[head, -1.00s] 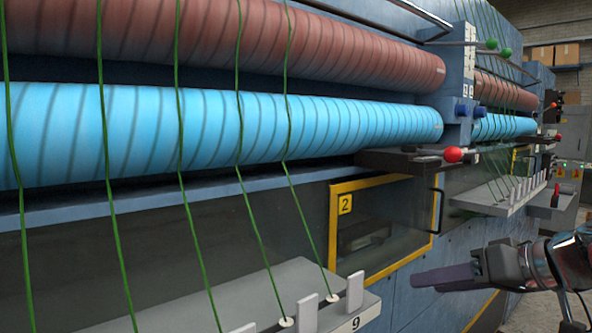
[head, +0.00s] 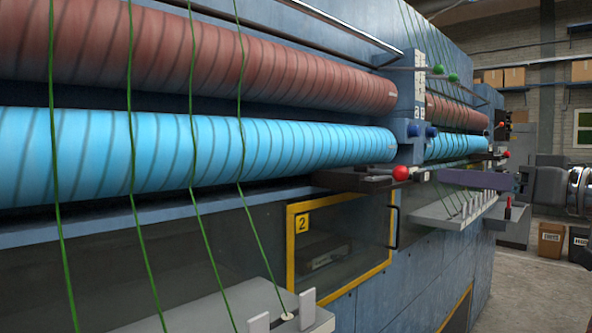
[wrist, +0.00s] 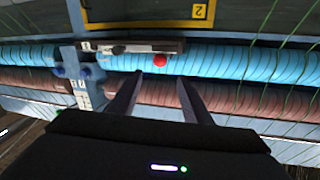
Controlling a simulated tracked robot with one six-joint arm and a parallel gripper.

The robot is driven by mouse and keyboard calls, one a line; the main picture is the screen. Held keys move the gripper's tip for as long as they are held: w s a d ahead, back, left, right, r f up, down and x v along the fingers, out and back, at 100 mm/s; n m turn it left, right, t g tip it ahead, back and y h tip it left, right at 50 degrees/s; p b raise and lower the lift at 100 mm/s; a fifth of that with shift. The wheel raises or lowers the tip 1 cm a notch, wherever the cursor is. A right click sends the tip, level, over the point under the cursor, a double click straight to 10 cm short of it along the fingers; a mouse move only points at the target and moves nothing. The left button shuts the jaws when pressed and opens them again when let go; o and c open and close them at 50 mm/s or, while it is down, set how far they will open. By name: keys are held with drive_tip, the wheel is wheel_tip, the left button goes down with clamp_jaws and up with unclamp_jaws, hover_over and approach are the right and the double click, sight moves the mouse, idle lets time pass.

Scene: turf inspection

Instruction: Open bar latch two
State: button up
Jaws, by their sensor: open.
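A dark bar latch (head: 350,181) with a red ball knob (head: 401,173) lies along the machine front, above the yellow-framed window marked 2 (head: 290,255). In the wrist view, upside down, the bar (wrist: 120,46) and its red knob (wrist: 160,60) show just past my fingertips, with the knob between them in the picture. My gripper (head: 440,177) is at the right in the head view, its fingers pointing left towards the knob. In the wrist view my gripper (wrist: 160,78) has its two fingers apart with nothing between them. It looks clear of the knob; the exact gap is hard to judge.
A blue bracket (head: 418,135) with dark blue knobs stands just behind the red knob. Blue (head: 250,145) and brown (head: 250,55) rollers run along the machine, crossed by green yarns. A grey shelf (head: 455,212) sits below. Open floor (head: 545,285) is at right.

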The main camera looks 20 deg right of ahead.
sight(407, 173)
drive_tip(key=shift+w+a, duration=0.25)
drive_tip(key=shift+w, duration=2.05)
drive_tip(key=shift+w+a, duration=0.3)
drive_tip(key=shift+w, duration=2)
drive_tip(key=shift+w+a, duration=0.25)
drive_tip(key=shift+w, duration=2.05)
drive_tip(key=shift+c, duration=0.4)
clamp_jaws()
drive_tip(key=shift+a, duration=0.1)
